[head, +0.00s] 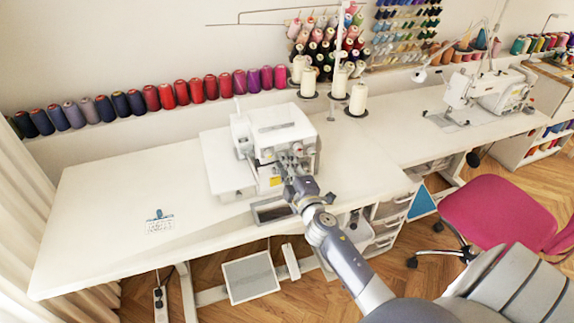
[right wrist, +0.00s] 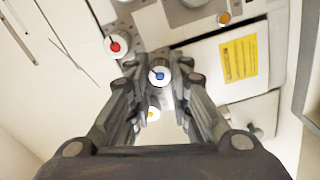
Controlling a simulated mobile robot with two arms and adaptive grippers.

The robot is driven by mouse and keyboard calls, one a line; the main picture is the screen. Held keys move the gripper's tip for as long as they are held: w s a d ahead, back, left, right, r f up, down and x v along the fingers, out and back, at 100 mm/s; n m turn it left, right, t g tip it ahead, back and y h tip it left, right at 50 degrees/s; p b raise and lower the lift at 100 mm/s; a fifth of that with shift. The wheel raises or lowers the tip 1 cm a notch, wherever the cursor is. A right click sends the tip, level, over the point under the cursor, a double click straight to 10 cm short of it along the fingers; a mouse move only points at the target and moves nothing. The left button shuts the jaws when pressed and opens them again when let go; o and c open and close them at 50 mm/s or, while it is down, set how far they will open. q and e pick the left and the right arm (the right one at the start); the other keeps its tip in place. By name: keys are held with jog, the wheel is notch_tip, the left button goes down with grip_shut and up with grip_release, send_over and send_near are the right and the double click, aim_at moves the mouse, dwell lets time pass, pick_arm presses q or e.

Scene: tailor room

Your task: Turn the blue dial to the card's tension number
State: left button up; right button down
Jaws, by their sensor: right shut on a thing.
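The white overlock machine (head: 278,140) stands on the white table, with its dials on the front. In the right wrist view the blue dial (right wrist: 158,76) is a white knob with a blue centre, between my fingertips. My right gripper (head: 284,170) is at the machine's front, and its fingers (right wrist: 158,84) are shut on the blue dial. The head view does not show the dial clearly behind the gripper. The card (head: 160,226) stands at the table's left with a blue clip on top; its print is too small to read. My left gripper is not in view.
A yellow label (right wrist: 239,59) is on the machine. Thread cones (head: 357,99) stand behind it. The table's left part is mostly clear. A pink chair (head: 497,205) is at right.

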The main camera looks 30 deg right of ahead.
dwell(0.4)
jog(key=c, duration=1.7)
grip_release()
